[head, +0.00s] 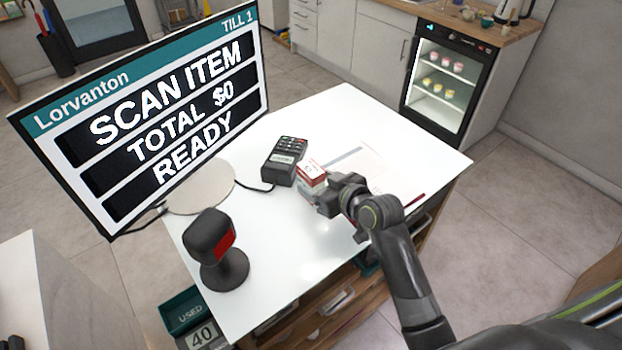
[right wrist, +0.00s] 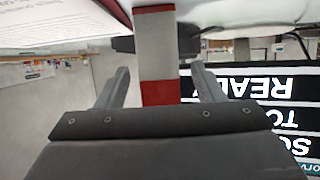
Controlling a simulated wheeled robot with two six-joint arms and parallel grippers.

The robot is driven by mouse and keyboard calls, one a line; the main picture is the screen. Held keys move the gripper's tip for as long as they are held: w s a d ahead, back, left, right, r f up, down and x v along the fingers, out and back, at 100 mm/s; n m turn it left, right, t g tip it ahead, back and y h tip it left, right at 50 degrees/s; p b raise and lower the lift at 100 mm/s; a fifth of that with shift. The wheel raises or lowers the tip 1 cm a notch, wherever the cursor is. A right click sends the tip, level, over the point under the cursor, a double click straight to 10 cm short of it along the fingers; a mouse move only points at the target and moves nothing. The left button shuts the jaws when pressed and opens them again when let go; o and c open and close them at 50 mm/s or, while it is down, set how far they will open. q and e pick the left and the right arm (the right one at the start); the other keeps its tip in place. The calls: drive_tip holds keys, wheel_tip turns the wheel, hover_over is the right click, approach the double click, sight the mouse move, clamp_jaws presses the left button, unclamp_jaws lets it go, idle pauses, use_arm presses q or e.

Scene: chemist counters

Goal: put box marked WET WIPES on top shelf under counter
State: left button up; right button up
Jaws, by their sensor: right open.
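A small red and white box (head: 312,175) stands on the white counter top (head: 300,120), beside the card terminal; its lettering is too small to read as WET WIPES. My right gripper (head: 322,196) is at the box's near side and partly hides it. In the right wrist view the box (right wrist: 155,50) stands between the two spread fingers of the gripper (right wrist: 160,70), with a gap on each side. The shelves under the counter (head: 335,301) show at its near right side, partly hidden by my right arm. My left gripper is not in view.
The card terminal (head: 285,160) stands just left of the box. A scanner (head: 217,245) and the till screen (head: 165,100) stand further left. A paper sheet (head: 375,165) and a red pen (head: 412,201) lie to the right. The counter's far part is clear.

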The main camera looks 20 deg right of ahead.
drive_tip(key=shift+p+x, duration=0.4)
drive_tip(key=shift+x, duration=1.45)
drive_tip(key=shift+d, duration=0.1)
drive_tip(key=c, duration=1.1)
